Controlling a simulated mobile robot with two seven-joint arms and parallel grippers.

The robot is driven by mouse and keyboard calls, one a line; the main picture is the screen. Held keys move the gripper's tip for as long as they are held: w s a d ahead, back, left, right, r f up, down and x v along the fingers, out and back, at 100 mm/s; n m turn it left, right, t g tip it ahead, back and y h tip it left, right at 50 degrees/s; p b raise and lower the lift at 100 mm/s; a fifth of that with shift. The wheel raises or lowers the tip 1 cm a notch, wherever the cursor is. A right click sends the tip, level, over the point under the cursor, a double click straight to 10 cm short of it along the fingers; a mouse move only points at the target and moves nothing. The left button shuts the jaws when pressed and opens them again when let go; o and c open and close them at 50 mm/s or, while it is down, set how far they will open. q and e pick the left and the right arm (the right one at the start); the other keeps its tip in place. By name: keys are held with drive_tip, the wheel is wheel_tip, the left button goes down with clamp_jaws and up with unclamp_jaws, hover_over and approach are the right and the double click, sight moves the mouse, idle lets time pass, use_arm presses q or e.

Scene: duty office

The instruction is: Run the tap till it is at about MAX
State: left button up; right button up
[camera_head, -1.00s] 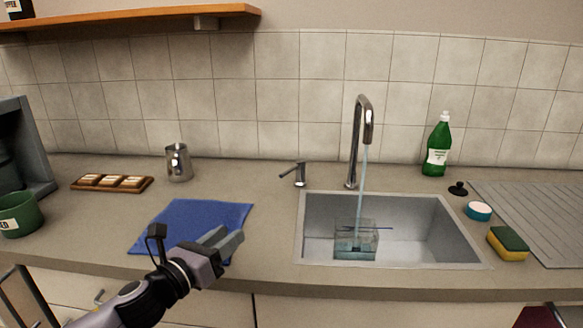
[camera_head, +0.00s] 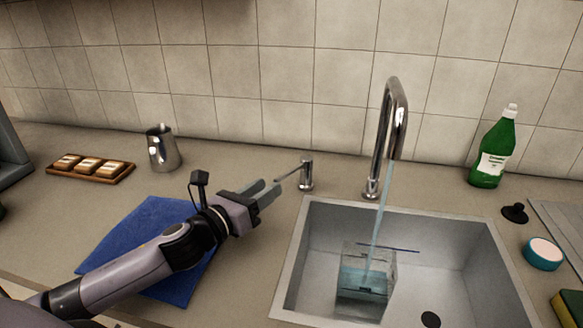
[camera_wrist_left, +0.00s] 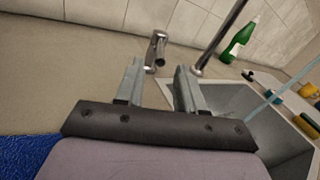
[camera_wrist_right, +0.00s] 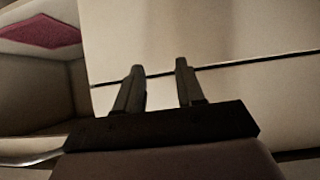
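The chrome tap (camera_head: 391,120) arches over the sink, and a stream of water (camera_head: 382,215) falls from it. The stream runs into a clear square container (camera_head: 366,272) standing in the sink, part filled with bluish water. A blue line shows near its top; no MAX lettering is readable. The tap's lever (camera_head: 303,175) stands left of the spout. My left gripper (camera_head: 268,192) is just left of the lever, fingers apart and empty. In the left wrist view the lever (camera_wrist_left: 156,50) lies ahead between the fingertips, not touched. My right gripper (camera_wrist_right: 158,85) is open and empty, facing cabinet fronts.
The steel sink (camera_head: 290,285) has a dark drain. A green bottle (camera_head: 492,150), black plug (camera_head: 515,212), round sponge (camera_head: 543,253) and yellow sponge stand right. A blue cloth (camera_head: 120,240), metal jug (camera_head: 163,148) and wooden tray (camera_head: 90,168) lie left.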

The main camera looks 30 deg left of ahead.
sight(284, 174)
use_arm(q)
drive_tip(key=shift+p+x, duration=0.55)
drive_tip(key=shift+x, duration=2.9)
clamp_jaws()
